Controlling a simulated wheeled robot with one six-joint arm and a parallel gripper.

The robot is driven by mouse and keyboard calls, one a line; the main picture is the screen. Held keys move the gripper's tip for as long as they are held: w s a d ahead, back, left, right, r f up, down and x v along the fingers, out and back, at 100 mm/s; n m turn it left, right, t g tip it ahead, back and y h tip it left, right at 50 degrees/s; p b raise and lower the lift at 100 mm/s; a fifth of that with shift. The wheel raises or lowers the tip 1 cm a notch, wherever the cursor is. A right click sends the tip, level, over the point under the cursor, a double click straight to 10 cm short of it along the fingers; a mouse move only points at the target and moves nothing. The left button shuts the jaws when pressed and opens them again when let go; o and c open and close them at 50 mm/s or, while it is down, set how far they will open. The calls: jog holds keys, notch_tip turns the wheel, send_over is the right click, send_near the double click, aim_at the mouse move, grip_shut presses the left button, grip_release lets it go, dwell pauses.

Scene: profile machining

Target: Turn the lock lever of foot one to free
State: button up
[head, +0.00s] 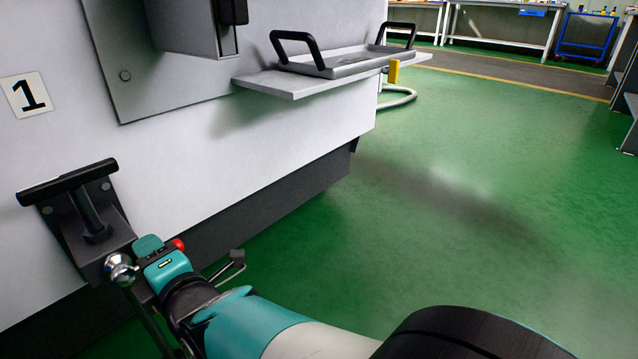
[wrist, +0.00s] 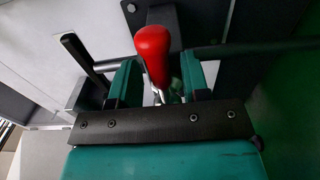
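The lock lever has a red grip, which shows in the wrist view (wrist: 152,52) on a thin metal stem. In the head view only the red end of the lever (head: 179,245) shows beside my gripper (head: 159,256). My gripper also shows in the wrist view (wrist: 159,78), with its two teal fingers apart, one on each side of the lever. A gap shows on the right of the lever; whether the left finger touches it I cannot tell. Most of the lever is hidden by my gripper in the head view.
A black T-handle (head: 68,183) on a dark bracket stands close to my gripper. The white machine wall carries a "1" plate (head: 26,95). A shelf (head: 290,83) with a handled tray (head: 345,60) juts out above right. The green floor (head: 470,200) at right is clear.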

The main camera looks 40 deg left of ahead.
jog(key=d, duration=1.7)
jog(key=shift+d, duration=0.2)
